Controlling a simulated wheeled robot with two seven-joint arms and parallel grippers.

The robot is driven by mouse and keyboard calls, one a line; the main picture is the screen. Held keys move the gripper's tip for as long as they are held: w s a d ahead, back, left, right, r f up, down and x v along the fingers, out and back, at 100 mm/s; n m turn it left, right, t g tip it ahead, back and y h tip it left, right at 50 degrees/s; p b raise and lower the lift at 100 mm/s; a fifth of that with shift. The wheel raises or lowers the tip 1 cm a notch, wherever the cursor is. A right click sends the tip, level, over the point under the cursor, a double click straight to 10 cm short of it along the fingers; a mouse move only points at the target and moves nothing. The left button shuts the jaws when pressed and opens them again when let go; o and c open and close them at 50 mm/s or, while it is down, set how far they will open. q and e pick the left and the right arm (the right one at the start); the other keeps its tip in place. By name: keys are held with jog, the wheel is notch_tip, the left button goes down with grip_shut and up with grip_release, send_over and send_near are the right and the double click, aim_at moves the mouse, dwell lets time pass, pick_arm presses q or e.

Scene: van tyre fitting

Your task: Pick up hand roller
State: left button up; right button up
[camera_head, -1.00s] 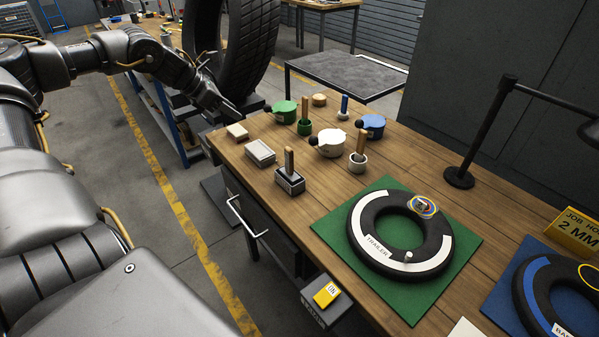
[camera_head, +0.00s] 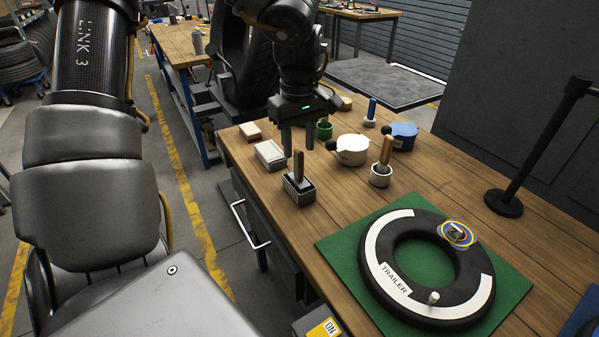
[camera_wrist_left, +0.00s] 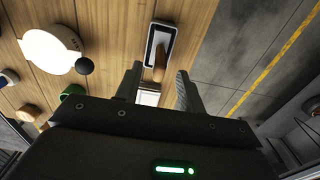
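The hand roller (camera_head: 298,165) shows as an upright wooden handle rising from a small dark holder (camera_head: 300,191) near the left edge of the wooden bench. Its roller end is not clear to see. My left gripper (camera_head: 298,151) is open and empty, fingers pointing down, above and just behind the handle in the head view. In the left wrist view the handle (camera_wrist_left: 159,67) lies beyond and between the open fingers of my left gripper (camera_wrist_left: 158,72), with no contact that I can make out. My right gripper is not in view.
White (camera_head: 352,150) and blue (camera_head: 404,136) lidded pots and a brush in a white cup (camera_head: 381,175) stand to the right. A pale box (camera_head: 270,154) sits close by on the left. A tyre (camera_head: 428,265) lies on a green mat (camera_head: 340,246) in front.

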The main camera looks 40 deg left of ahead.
aim_at(299, 167)
pick_arm(q)
jog(key=shift+f, duration=1.35)
notch_tip(299, 167, down, 4)
jog(key=shift+a+f+p, duration=0.1)
jog(key=shift+f+p, duration=0.1)
jog(key=shift+p, duration=0.1)
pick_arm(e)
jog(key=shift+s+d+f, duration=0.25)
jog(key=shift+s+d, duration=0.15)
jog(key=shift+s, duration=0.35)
pick_arm(q)
grip_shut()
